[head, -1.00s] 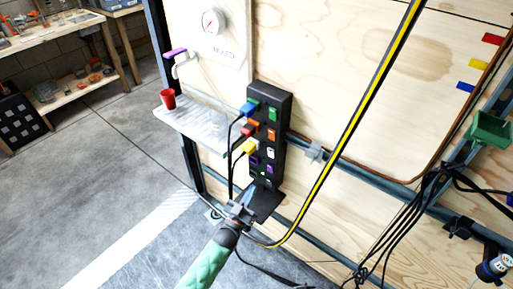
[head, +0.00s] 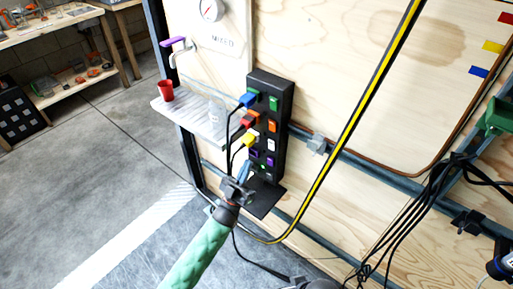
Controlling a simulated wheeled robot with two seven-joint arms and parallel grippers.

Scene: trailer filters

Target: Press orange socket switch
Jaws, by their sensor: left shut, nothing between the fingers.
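A black socket strip (head: 285,101) stands upright against the wooden panel. Its right column holds coloured switches. The orange switch (head: 272,126) sits below a green one (head: 273,103) and above a white one (head: 271,145). Blue (head: 247,101), red-orange (head: 248,120) and yellow (head: 249,140) plugs sit in its left side. My left gripper (head: 243,174), on the green-sleeved arm, is shut and empty. In the picture it is below and left of the orange switch, beside the strip's lower end. I cannot tell whether it touches the strip.
Black cables hang from the plugs close to my left gripper. A yellow-black striped hose (head: 355,116) runs diagonally right of the strip. A small shelf (head: 193,115) with a red cup (head: 165,90) juts out at the left. A dark plate (head: 262,198) lies at the strip's foot.

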